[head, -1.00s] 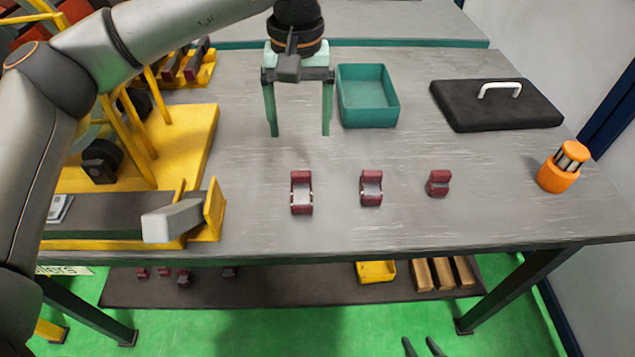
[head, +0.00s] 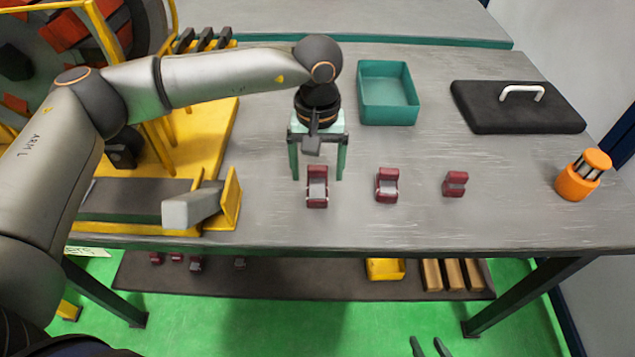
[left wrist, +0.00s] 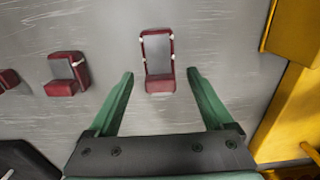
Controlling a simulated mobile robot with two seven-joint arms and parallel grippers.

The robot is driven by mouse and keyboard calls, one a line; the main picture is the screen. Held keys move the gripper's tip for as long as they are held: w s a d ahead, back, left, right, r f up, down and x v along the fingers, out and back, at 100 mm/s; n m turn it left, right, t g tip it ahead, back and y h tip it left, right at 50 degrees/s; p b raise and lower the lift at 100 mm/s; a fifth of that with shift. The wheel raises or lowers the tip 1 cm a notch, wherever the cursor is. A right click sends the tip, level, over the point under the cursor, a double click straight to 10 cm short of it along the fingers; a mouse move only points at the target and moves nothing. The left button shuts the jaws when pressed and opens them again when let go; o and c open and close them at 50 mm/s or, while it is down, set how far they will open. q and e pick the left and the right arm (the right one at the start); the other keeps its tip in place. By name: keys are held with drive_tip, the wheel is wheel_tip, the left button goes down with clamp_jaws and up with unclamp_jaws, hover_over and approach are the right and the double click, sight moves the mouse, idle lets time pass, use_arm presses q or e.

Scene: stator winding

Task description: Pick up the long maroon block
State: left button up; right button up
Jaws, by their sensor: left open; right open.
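The long maroon block (head: 317,190), with a grey recessed middle, lies on the grey table, leftmost of three maroon blocks in the head view. It also shows in the left wrist view (left wrist: 158,62), beyond and between my fingertips. My left gripper (head: 318,178) is open and empty, its fingers pointing down on either side of the block's far part; it also shows in the left wrist view (left wrist: 161,74). I cannot tell its exact height. A middle-sized maroon block (head: 387,186) and a short one (head: 455,184) lie to the right. My right gripper (head: 430,347) shows only its parted fingertips at the bottom edge.
A teal bin (head: 389,113) stands behind the blocks. A black slab with a white handle (head: 518,115) and an orange lamp (head: 580,178) are to the right. A yellow fixture (head: 228,200) is close on the left. The table in front of the blocks is clear.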

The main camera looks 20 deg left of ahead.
use_arm(q)
clamp_jaws()
idle(0.6)
drive_tip(key=shift+r, duration=0.15)
idle(0.6)
